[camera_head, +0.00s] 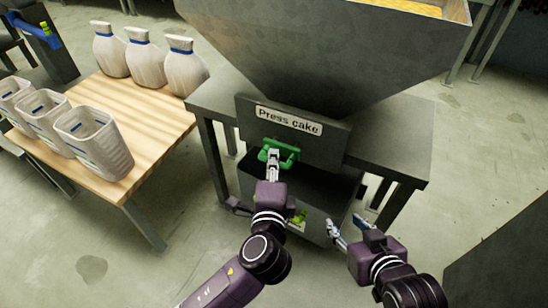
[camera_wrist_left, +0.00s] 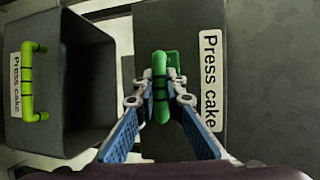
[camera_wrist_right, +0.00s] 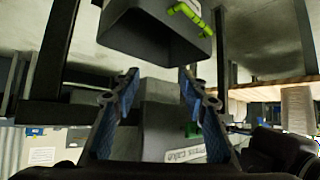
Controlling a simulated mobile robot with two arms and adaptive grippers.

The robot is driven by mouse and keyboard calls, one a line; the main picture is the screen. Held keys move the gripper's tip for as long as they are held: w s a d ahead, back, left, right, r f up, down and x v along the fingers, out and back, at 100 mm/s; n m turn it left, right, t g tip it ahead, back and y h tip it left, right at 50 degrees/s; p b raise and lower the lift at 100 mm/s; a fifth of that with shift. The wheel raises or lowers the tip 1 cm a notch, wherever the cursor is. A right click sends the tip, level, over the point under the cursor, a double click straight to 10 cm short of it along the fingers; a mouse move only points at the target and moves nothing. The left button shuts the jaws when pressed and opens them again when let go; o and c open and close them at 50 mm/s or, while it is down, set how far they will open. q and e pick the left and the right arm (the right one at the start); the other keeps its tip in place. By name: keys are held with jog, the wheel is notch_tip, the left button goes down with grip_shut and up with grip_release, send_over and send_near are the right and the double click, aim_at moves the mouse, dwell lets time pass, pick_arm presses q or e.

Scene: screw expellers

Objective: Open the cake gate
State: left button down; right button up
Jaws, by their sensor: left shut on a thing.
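The cake gate (camera_head: 325,143) is a dark plate labelled "Press cake" below the grey hopper (camera_head: 345,50). Its green handle (camera_head: 287,151) also shows in the left wrist view (camera_wrist_left: 161,112). My left gripper (camera_head: 272,157) is shut on this handle, with one finger on each side of it in the left wrist view (camera_wrist_left: 161,88). My right gripper (camera_head: 348,226) is open and empty, in front of the hopper stand and to the right of the left one. It also shows in the right wrist view (camera_wrist_right: 158,82).
A dark bin (camera_wrist_left: 88,80) with a light green handle (camera_wrist_left: 29,85) sits under the gate. To the left, a wooden table (camera_head: 130,112) holds closed sacks (camera_head: 145,60) and open woven containers (camera_head: 95,145). The stand's legs flank the bin. Floor in front is clear.

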pick_arm(q)
jog(key=s, duration=0.1)
jog(key=s+a+p, duration=0.1)
jog(key=s, duration=0.1)
jog(key=s+a+p, duration=0.1)
jog(key=shift+s+f, duration=0.1)
jog(key=shift+s, duration=0.15)
pick_arm(e)
jog(key=s+d+f+g+h, duration=0.1)
jog(key=s+d+f+g, duration=0.1)
jog(key=s, duration=0.4)
jog(key=s+d+f+g, duration=0.2)
jog(key=s+f+g, duration=0.2)
jog(key=s, duration=0.3)
jog(key=shift+d+f+g+h, duration=0.15)
jog(key=shift+f+g+h, duration=0.15)
jog(key=shift+g+h, duration=0.1)
jog(key=shift+s, duration=0.1)
pick_arm(q)
jog(key=c, duration=2.3)
grip_release()
jog(key=shift+o, duration=0.2)
jog(key=s+r, duration=0.2)
jog(key=s, duration=0.9)
jog(key=shift+s+a+r, duration=0.15)
jog(key=shift+s+a, duration=0.05)
jog(key=shift+s, duration=0.2)
